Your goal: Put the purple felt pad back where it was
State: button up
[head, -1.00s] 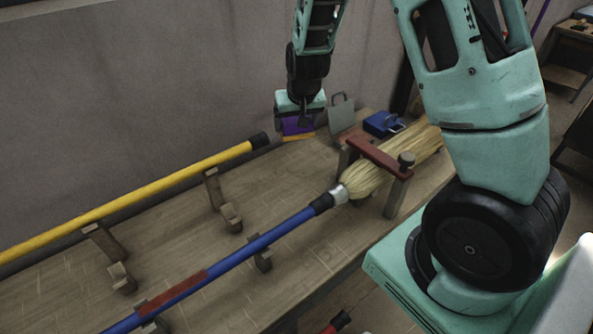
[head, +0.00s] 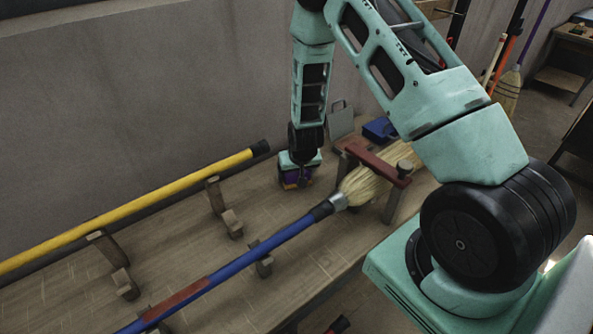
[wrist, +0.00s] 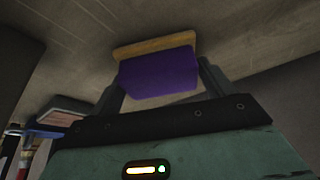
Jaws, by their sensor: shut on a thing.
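The purple felt pad (wrist: 158,74) is between my gripper's two fingers in the wrist view, with a yellow-tan strip along its far edge. In the head view the pad (head: 291,178) shows as a small purple patch under my gripper (head: 298,184), low over the workbench (head: 190,262), behind the blue broom handle. I cannot tell whether the pad touches the bench top. My gripper is shut on the pad.
A blue-handled broom (head: 235,268) lies across wooden supports, its bristles under a red clamp bar (head: 377,161). A yellow pole (head: 130,209) lies along the wall. A grey plate (head: 340,120) and a blue object (head: 379,129) stand behind. Bare bench lies left of my gripper.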

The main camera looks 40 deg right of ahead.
jog(key=shift+f, duration=0.1)
jog(key=o, duration=0.9)
jog(key=b+v, duration=0.1)
jog(key=v, duration=1.1)
jog(key=s+a+r+n+g+y, duration=0.1)
jog(key=s+a+r+n+y, duration=0.25)
jog(key=a, duration=0.55)
jog(key=s+a+r+n+g, duration=0.1)
jog(key=s+a+r+n, duration=0.1)
jog(key=s+a+r, duration=0.6)
jog(key=s+a+r+n, duration=0.1)
jog(key=s+a+n, duration=0.1)
jog(key=s, duration=0.3)
jog(key=s+a+r+n+g+h, duration=0.1)
jog(key=s+a+n, duration=0.1)
jog(key=s+a, duration=0.1)
jog(key=s+a+r+n+g, duration=0.1)
jog(key=s+a+n, duration=0.1)
jog(key=s, duration=0.4)
jog(key=shift+s+a+r+n, duration=0.2)
jog(key=shift+s+a+n, duration=0.05)
jog(key=shift+s+a, duration=0.1)
